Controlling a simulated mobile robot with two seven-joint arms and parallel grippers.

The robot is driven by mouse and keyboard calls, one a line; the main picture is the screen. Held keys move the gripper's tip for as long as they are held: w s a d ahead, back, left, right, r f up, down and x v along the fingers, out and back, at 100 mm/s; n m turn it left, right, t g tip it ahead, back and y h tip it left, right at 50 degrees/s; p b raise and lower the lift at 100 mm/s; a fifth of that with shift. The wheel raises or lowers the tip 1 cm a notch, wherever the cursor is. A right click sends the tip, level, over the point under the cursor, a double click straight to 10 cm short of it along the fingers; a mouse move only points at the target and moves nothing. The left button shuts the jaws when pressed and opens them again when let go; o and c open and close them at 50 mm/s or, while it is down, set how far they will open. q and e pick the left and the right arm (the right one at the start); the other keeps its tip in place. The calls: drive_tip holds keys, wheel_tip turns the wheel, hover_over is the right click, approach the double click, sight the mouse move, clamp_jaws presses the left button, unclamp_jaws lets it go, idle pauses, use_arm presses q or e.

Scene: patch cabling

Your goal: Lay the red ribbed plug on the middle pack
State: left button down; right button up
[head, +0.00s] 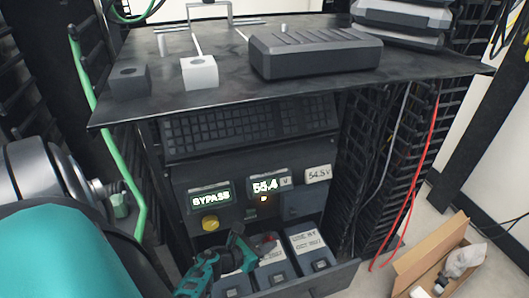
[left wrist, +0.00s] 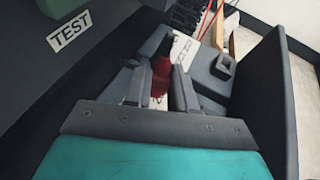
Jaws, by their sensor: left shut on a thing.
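My left gripper (head: 256,250) reaches down into the open drawer at the bottom of the head view. It is shut on the red ribbed plug (head: 270,246), only partly visible there. In the left wrist view the plug (left wrist: 160,76) sits between the two dark fingers. The middle pack (head: 276,278) is a grey block with a white label, just below the plug in the picture. The plug is over or at its far end; I cannot tell whether they touch. My right gripper is not in view.
The right pack (head: 313,254) and the left pack (head: 232,287) flank the middle one inside the drawer (head: 345,275). Behind stands a panel with a BYPASS display (head: 210,198) and a yellow knob (head: 210,223). Red cables (head: 415,185) hang at right, above an open carton (head: 430,255).

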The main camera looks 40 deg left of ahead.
use_arm(q)
wheel_tip(320, 180, down, 3)
drive_tip(key=shift+r+b, duration=0.1)
drive_tip(key=shift+b, duration=0.85)
drive_tip(key=shift+f, duration=0.25)
drive_tip(key=shift+r, duration=0.15)
drive_tip(key=c, duration=1.4)
unclamp_jaws()
drive_tip(key=o, duration=0.5)
drive_tip(key=shift+c, duration=0.2)
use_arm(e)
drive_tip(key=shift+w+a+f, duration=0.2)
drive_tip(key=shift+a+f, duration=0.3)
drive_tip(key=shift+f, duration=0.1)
